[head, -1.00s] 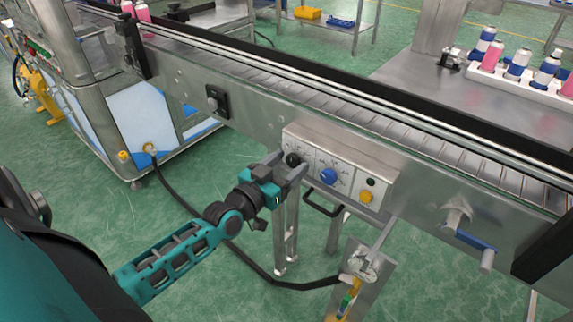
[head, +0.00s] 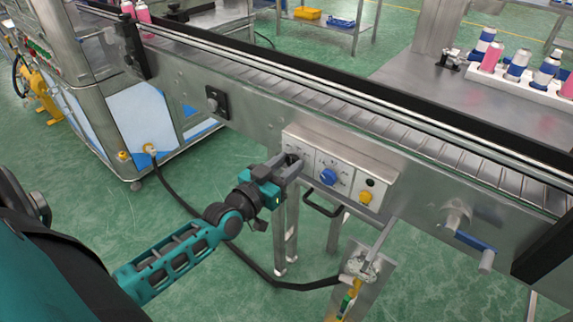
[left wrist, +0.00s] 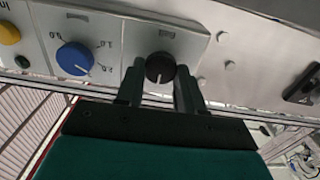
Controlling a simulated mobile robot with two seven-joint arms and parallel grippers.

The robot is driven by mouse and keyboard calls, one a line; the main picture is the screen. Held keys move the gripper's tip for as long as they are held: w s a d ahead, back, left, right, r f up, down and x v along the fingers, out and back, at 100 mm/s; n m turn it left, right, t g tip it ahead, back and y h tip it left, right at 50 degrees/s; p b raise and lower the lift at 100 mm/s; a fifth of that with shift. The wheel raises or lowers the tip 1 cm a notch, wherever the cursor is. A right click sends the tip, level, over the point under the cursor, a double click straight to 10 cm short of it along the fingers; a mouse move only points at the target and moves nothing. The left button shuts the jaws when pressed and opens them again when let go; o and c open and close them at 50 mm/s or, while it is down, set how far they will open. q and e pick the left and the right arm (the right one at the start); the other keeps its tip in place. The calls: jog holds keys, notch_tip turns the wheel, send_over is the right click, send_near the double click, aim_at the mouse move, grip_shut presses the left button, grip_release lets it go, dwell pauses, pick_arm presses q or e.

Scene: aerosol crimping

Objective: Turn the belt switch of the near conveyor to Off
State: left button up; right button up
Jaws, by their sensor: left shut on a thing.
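The belt switch is a black round knob (left wrist: 160,66) at the left end of the grey control box (head: 382,188) on the near conveyor (head: 250,118). In the left wrist view a white pointer line on the knob faces down toward my gripper. The labels around it are too small to read. My left gripper (head: 291,162) is shut on the knob, one finger on each side, and mostly hides it in the head view. My right gripper is not in view.
A blue knob (head: 328,177) sits beside the switch on the box, then a yellow button (head: 366,197). A black handle (head: 322,208) hangs below the box. A blue-handled lever (head: 474,241) is farther right. A black cable crosses the floor below.

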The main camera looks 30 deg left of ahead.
pick_arm(q)
jog(key=shift+n+p, duration=0.4)
jog(key=shift+n, duration=0.8)
jog(key=n, duration=0.2)
jog(key=shift+n, duration=0.3)
jog(key=n, duration=0.4)
jog(key=shift+a+n+p, duration=0.15)
jog(key=shift+n+p, duration=0.15)
jog(key=shift+p, duration=0.1)
jog(key=o, duration=1)
jog(key=shift+o, duration=0.2)
